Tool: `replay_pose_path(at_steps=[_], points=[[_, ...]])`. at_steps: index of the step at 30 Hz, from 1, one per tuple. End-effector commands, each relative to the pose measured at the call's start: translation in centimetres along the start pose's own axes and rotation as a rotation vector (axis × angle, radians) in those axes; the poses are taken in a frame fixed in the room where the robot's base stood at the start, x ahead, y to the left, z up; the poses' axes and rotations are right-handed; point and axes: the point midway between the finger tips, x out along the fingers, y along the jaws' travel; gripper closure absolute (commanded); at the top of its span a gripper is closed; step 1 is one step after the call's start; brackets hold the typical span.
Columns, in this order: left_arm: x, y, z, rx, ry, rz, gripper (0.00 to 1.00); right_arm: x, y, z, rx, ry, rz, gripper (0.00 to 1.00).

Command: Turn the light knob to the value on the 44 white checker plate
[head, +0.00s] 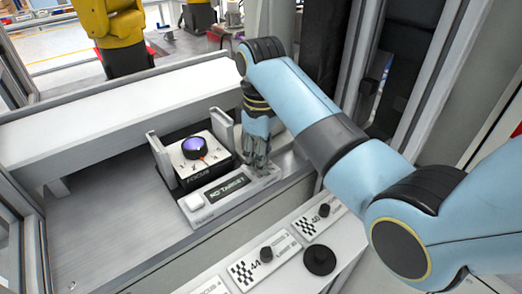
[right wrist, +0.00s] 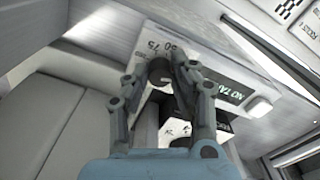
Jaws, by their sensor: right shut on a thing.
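The light knob (right wrist: 160,76) is a dark grey round knob on a white panel, beside printed numbers such as 50 and 75 in the right wrist view. My right gripper (right wrist: 168,66) is shut on it, with a finger on either side. The 44 checker plate (head: 266,266) lies on the front ledge, with a checker pattern and a small black knob. My left gripper is not in view.
Left of my right gripper stands a focus box (head: 190,168) with a purple-topped knob (head: 196,148). The NO TARGET display (head: 226,187) and a white button (head: 195,201) are on the panel. A plate marked 40 (head: 322,217) and a black round knob (head: 320,261) are near the front.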

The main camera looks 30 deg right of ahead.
Motion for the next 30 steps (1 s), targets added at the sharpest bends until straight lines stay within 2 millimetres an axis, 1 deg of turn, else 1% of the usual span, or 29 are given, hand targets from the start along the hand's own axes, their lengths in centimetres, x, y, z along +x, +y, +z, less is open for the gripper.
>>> replay_pose_path(at_steps=[1,6,15,21,30], points=[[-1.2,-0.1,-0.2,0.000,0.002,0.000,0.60,-0.5,-0.1,0.1,-0.028,-0.003,-0.003,1.00],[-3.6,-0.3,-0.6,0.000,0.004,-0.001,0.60,-0.6,-0.1,0.1,-0.158,-0.004,-0.004,1.00],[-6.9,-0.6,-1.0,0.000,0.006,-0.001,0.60,-0.5,0.0,0.1,-0.392,-0.002,-0.003,1.00],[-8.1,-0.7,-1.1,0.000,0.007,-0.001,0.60,-0.3,0.0,0.0,-0.506,-0.002,-0.003,1.00],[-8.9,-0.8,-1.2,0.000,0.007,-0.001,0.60,-0.1,0.0,0.0,-0.589,-0.001,-0.002,1.00]])
